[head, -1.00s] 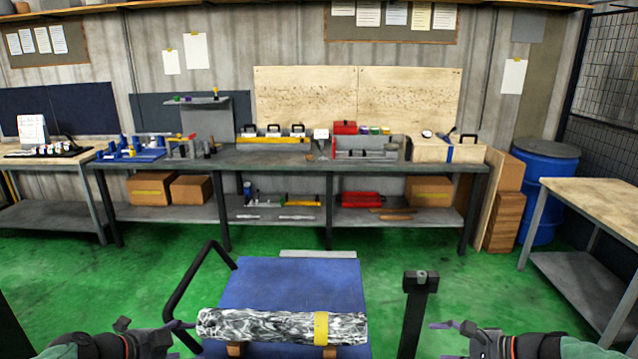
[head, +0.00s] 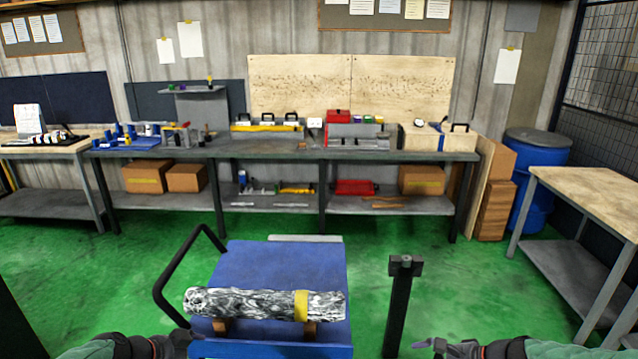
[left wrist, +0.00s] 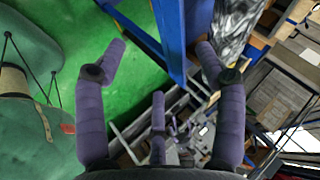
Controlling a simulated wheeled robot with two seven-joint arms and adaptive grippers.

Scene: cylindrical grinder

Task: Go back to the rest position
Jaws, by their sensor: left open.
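My left gripper (head: 186,340) is at the bottom edge of the head view, just left of the blue cart's front corner. In the left wrist view (left wrist: 160,75) its purple fingers are spread with nothing between them. My right gripper (head: 430,344) is at the bottom edge, right of the black post; its lower part is cut off, so its opening is unclear. Neither gripper touches the black-and-white marbled cylinder (head: 245,304) with a yellow band, which lies across wooden supports on the blue cart (head: 280,265). Part of the cylinder also shows in the left wrist view (left wrist: 235,30).
A black handle (head: 165,285) rises at the cart's left, and a black post (head: 399,310) stands at its right. A long workbench (head: 270,152) with tools and boxes lines the back wall. A wooden-topped table (head: 590,195) stands right. Green floor is clear between.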

